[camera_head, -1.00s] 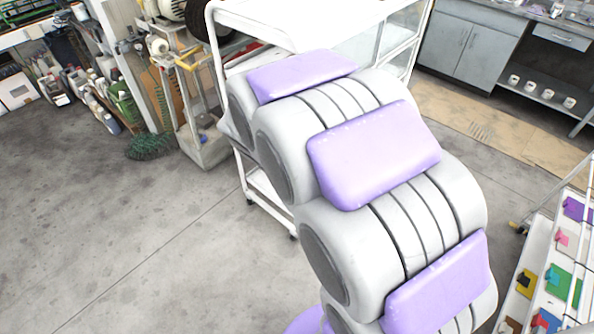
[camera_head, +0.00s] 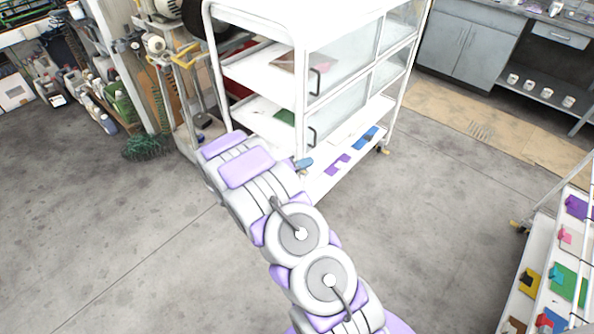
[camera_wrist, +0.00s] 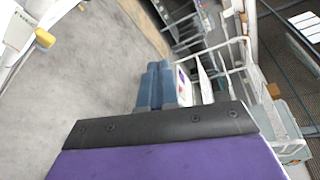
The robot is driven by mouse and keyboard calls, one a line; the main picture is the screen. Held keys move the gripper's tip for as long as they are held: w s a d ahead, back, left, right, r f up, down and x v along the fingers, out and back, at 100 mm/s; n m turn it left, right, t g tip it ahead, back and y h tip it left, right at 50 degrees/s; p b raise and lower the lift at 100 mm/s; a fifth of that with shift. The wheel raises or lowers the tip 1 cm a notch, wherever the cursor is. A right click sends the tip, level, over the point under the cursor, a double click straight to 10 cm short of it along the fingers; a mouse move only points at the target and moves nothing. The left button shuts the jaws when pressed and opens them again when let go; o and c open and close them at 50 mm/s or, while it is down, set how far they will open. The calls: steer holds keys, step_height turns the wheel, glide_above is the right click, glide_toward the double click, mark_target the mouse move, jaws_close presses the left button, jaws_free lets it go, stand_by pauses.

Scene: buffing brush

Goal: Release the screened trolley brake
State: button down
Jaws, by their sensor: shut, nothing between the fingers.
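The white trolley (camera_head: 303,60) with clear screen panels and dark handles stands upright at the upper middle of the head view. A caster with a small yellowish tab (camera_head: 383,151) shows at its right foot; its brake state is too small to tell. My arm covers the trolley's lower left. My gripper's blue fingers (camera_head: 304,163) show beside the trolley's lower shelf. In the wrist view my gripper (camera_wrist: 161,66) is shut and empty, with its two blue fingers together. A yellow tab (camera_wrist: 45,38) on a white part shows at upper left there; I cannot tell which trolley it belongs to.
A second white rack (camera_head: 540,262) with coloured cards stands at the right, with a yellow-tipped foot. Grey cabinets (camera_head: 468,45) line the back right. A green brush head (camera_head: 148,147) lies on the floor at left. Grey floor between the trolley and rack is clear.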

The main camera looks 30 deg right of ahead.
steer(key=w+a+f+n+t+y, duration=0.1)
steer(key=w+a+f+n+t, duration=0.1)
steer(key=f+n, duration=0.3)
steer(key=w+a+f+n+t+y+b, duration=0.1)
steer(key=w+a+f+n+t, duration=0.1)
steer(key=f, duration=0.7)
steer(key=w+a+f+n+t+y, duration=0.1)
steer(key=w+a+f+n+t, duration=0.2)
steer(key=f+n, duration=0.4)
steer(key=shift+a+f+n, duration=0.3)
steer(key=shift+a+f, duration=0.1)
steer(key=w+d+r, duration=0.2)
steer(key=d+r, duration=0.2)
steer(key=d, duration=0.3)
steer(key=shift+w+r+p, duration=0.3)
steer(key=shift+w+p, duration=0.05)
steer(key=shift+d+r, duration=0.1)
steer(key=shift+d, duration=0.05)
stand_by(0.5)
steer(key=shift+d+r, duration=0.2)
steer(key=shift+d, duration=0.05)
